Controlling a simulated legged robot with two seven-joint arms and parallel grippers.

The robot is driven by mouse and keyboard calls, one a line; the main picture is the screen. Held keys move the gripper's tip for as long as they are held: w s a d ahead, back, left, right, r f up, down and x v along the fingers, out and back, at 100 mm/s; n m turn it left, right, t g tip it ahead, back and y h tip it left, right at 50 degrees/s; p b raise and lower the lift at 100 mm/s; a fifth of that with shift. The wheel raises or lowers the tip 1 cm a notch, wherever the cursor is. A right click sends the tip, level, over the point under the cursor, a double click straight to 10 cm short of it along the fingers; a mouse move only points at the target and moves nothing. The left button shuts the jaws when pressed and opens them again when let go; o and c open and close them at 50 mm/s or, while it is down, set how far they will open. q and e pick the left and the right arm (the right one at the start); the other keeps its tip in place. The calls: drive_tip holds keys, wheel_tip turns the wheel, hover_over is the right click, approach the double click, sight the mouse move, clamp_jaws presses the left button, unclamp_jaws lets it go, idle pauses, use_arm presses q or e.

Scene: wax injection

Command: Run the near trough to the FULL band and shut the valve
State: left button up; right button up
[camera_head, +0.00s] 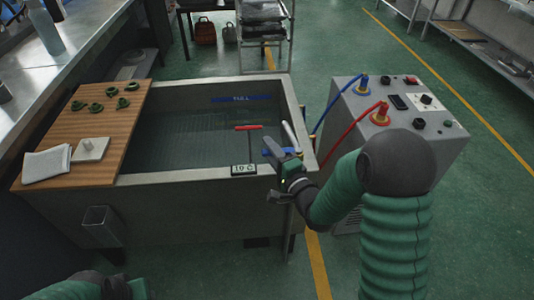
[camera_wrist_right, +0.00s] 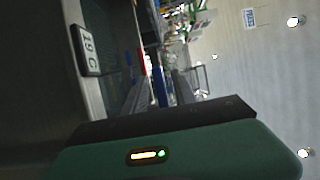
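The near trough (camera_head: 200,205) is a grey basin holding dark, clear water. A blue band marked FULL (camera_head: 240,98) runs along its far inner wall, above the visible water. A red lever (camera_head: 248,127) and a blue lever (camera_head: 291,151) sit by a pale spout (camera_head: 291,134) at the right end. My right gripper (camera_head: 273,147) is at the blue lever and partly covers it. In the right wrist view two grey fingers (camera_wrist_right: 159,95) stand apart with blue between them; contact is unclear. My left gripper (camera_head: 135,288) is cut off at the lower left, its fingers unclear.
A display (camera_head: 243,169) on the near rim reads 19 C. A wooden board (camera_head: 100,125) on the trough's left holds green rings, a white block and a cloth. A grey machine (camera_head: 405,105) with blue and red hoses stands at right.

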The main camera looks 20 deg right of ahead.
drive_tip(key=shift+w+a, duration=0.1)
drive_tip(key=shift+w, duration=0.85)
clamp_jaws()
drive_tip(key=shift+s+f, duration=0.1)
drive_tip(key=shift+f, duration=0.1)
idle(0.5)
